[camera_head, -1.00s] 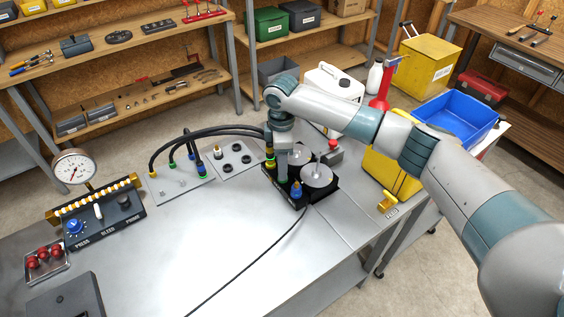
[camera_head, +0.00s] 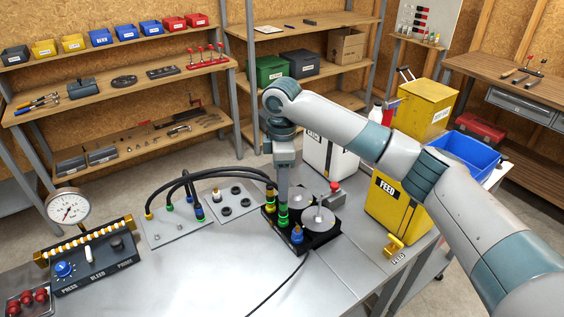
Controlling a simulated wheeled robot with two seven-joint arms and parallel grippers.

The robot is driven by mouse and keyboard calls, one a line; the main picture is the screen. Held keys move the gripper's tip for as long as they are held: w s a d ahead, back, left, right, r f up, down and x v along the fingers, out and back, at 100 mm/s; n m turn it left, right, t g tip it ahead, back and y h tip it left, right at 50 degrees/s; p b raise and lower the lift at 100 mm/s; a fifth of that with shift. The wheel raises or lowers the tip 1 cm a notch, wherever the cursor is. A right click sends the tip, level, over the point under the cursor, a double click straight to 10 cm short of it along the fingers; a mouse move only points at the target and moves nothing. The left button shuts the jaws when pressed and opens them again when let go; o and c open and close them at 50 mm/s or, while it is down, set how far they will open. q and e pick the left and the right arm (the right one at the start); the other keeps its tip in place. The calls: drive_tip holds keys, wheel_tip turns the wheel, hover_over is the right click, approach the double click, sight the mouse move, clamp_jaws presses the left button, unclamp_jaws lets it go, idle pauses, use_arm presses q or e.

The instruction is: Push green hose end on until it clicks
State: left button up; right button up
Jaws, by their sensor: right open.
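The black block (camera_head: 322,238) stands on the metal bench, with a round silver disc (camera_head: 318,218) and a blue fitting (camera_head: 297,235) on it. Black hoses (camera_head: 225,172) arch from a grey plate at the left to the block's left side. A yellow hose end (camera_head: 269,190) shows there. My left gripper is out of view.
A pressure gauge (camera_head: 68,207) and a control box (camera_head: 95,265) stand at the left. A red-button box (camera_head: 334,190) is behind the block. A yellow FEED container (camera_head: 398,205) stands to the right. A thin cable crosses the front bench, otherwise clear.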

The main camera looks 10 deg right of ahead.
wheel_tip(320, 180, up, 8)
drive_tip(key=b, duration=0.2)
drive_tip(key=shift+r, duration=0.2)
drive_tip(key=shift+f, duration=0.1)
